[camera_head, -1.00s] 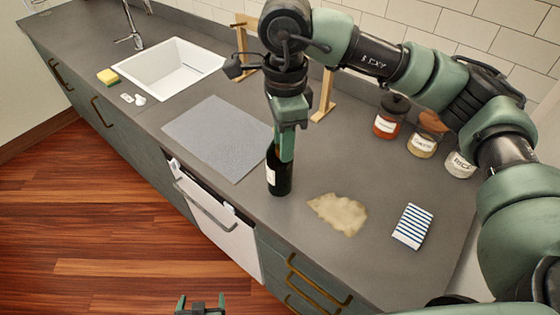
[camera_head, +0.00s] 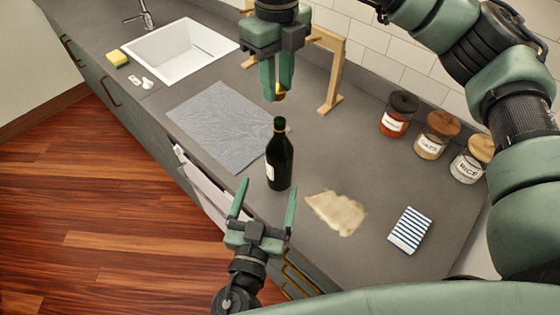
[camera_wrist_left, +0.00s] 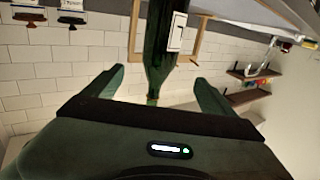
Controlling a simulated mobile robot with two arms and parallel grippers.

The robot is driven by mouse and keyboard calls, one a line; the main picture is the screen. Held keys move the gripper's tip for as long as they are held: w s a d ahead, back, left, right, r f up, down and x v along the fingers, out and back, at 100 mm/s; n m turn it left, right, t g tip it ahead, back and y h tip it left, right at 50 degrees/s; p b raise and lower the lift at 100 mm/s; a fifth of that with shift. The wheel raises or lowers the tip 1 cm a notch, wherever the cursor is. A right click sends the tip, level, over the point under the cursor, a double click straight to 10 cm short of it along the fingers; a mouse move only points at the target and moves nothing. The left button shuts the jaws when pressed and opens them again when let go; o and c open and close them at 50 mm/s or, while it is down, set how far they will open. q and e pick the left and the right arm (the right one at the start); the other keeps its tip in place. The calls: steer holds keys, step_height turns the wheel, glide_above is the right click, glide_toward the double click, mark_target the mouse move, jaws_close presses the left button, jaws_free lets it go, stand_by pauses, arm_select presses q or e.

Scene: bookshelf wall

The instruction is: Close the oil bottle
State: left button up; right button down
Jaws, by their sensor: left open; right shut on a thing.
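The dark green oil bottle (camera_head: 279,165) stands upright on the grey counter, with a pale label on its side. My right gripper (camera_head: 277,88) is above and behind the bottle, shut on a small yellowish-orange cap (camera_head: 280,93), apart from the bottle's neck. My left gripper (camera_head: 265,187) is open and empty in front of the bottle, its fingers pointing toward it. In the left wrist view the bottle (camera_wrist_left: 158,50) shows between and beyond the two open fingers, and the label is partly visible.
A grey cloth mat (camera_head: 229,125) lies left of the bottle and a beige cloth (camera_head: 336,212) right of it. Several jars (camera_head: 431,140) stand by the wall. A wooden frame (camera_head: 331,85) stands behind.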

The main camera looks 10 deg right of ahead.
steer(key=shift+w+d+f, duration=0.15)
steer(key=shift+d, duration=0.2)
arm_select(q)
steer(key=x, duration=1.1)
steer(key=shift+w+d+f, duration=0.1)
steer(key=shift+w+d, duration=0.05)
steer(key=shift+d, duration=0.05)
steer(key=shift+w+d, duration=0.15)
steer(key=shift+w, duration=0.3)
arm_select(e)
steer(key=shift+a, duration=0.1)
arm_select(q)
jaws_close()
arm_select(e)
glide_above(280, 121)
steer(key=shift+f, duration=2.45)
